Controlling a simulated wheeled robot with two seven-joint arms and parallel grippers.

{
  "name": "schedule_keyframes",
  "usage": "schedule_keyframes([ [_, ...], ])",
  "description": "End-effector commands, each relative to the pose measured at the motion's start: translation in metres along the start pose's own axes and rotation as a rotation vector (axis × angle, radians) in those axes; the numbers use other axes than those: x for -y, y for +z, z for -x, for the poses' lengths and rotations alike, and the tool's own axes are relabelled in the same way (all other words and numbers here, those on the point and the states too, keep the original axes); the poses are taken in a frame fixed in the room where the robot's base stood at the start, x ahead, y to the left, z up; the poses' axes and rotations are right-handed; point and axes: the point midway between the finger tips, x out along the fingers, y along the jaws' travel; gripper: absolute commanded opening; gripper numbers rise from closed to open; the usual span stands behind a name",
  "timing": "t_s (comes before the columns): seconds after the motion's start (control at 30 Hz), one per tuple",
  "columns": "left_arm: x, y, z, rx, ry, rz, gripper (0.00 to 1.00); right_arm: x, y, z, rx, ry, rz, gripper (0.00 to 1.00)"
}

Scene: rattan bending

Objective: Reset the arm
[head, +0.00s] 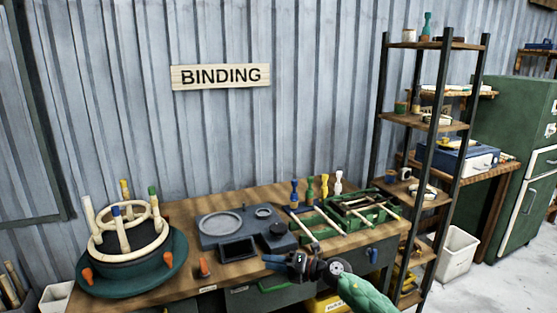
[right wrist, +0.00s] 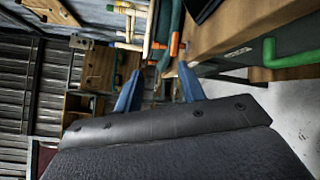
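My right arm (head: 362,293), with a green sleeve-like link, comes in from the bottom right of the head view. My right gripper (head: 272,262) is at the front edge of the wooden workbench (head: 180,235), in front of the grey fixture. In the right wrist view its two blue fingers (right wrist: 160,72) stand apart with nothing seen held between them. My left arm and left gripper are not in the head view.
A rattan ring frame (head: 128,238) stands on a dark green turntable (head: 175,270) at the bench's left. A grey fixture (head: 210,240) sits mid-bench. A green tray (head: 375,218) with sticks and several coloured pegs (head: 309,192) are to its right. A shelf rack (head: 447,128) stands beyond.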

Motion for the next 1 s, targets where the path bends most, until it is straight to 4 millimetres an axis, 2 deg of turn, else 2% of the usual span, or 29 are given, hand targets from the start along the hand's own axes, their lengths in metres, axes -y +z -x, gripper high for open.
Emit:
schedule_keyframes([
  [0.03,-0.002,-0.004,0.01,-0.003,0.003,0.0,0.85,-0.007,-0.009,-0.003,0.059,0.048,-0.052,0.4],
  [0.2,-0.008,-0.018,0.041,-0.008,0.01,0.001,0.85,-0.025,-0.019,0.004,0.288,0.185,-0.245,0.4],
  [0.43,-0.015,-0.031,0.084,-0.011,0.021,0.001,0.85,-0.024,-0.032,0.036,0.603,0.294,-0.546,0.4],
  [0.57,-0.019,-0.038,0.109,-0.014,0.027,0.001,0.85,-0.011,-0.045,0.062,0.78,0.316,-0.731,0.4],
  [0.77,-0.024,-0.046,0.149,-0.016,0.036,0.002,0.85,0.022,-0.082,0.108,1.039,0.291,-1.03,0.4],
  [0.87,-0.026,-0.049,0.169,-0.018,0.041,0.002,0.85,0.041,-0.11,0.132,1.161,0.252,-1.183,0.4],
  [1.0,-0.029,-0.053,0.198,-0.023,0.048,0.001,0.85,0.065,-0.158,0.164,1.318,0.169,-1.4,0.4],
])
